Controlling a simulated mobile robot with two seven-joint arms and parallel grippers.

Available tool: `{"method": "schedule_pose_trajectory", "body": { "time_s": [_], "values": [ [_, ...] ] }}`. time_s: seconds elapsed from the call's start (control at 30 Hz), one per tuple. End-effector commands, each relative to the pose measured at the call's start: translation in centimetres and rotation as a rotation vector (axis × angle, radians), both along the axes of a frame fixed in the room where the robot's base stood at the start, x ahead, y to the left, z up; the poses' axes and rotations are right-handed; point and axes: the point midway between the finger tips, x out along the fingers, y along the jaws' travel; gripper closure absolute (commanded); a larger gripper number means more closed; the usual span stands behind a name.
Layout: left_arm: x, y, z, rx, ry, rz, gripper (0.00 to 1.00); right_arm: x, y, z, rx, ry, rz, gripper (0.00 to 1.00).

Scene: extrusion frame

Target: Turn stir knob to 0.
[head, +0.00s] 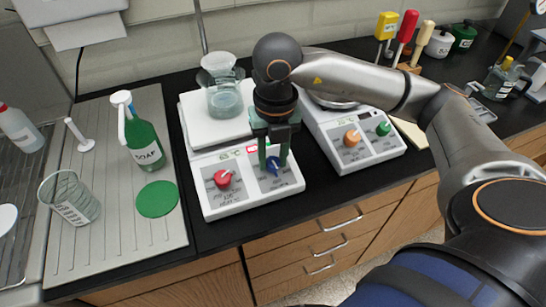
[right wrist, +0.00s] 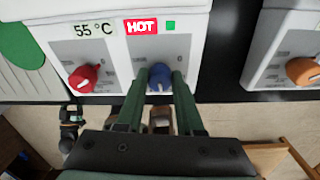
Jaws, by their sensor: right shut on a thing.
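The left hot plate (head: 245,208) is a white stirrer unit with a red knob (head: 223,178) on the left of its front panel and a blue knob (head: 273,165) on the right. My right gripper (head: 274,161) comes down from above and is shut on the blue knob. In the right wrist view its two green fingers stand on either side of the blue knob (right wrist: 160,77). A small pale mark shows on the knob; the panel lettering near it is too small to read. The red knob (right wrist: 83,78) stands clear of the fingers.
The panel shows "55 °C" and a red HOT sign (right wrist: 141,27). A glass flask (head: 225,100) stands on the left plate. A second unit with an orange knob (head: 352,138) and a green knob (head: 383,129) is close on the right. A soap bottle (head: 145,145) stands left.

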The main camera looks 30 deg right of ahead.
Motion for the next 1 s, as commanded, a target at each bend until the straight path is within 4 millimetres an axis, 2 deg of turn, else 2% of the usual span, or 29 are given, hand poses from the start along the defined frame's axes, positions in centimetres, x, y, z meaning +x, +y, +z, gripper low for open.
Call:
{"method": "schedule_pose_trajectory", "body": {
  "time_s": [0.4, 1.0],
  "values": [
    [0.0, 0.0, -2.8, 0.0, 0.0, 0.0, 0.31, 0.1, 0.2, -0.1, -0.078, 0.015, 0.363, 1.0],
    [0.0, 0.0, -4.3, 0.0, 0.0, 0.0, 0.31, 0.0, 0.5, 0.0, -0.197, 0.043, 0.921, 1.0]
  ]
}}
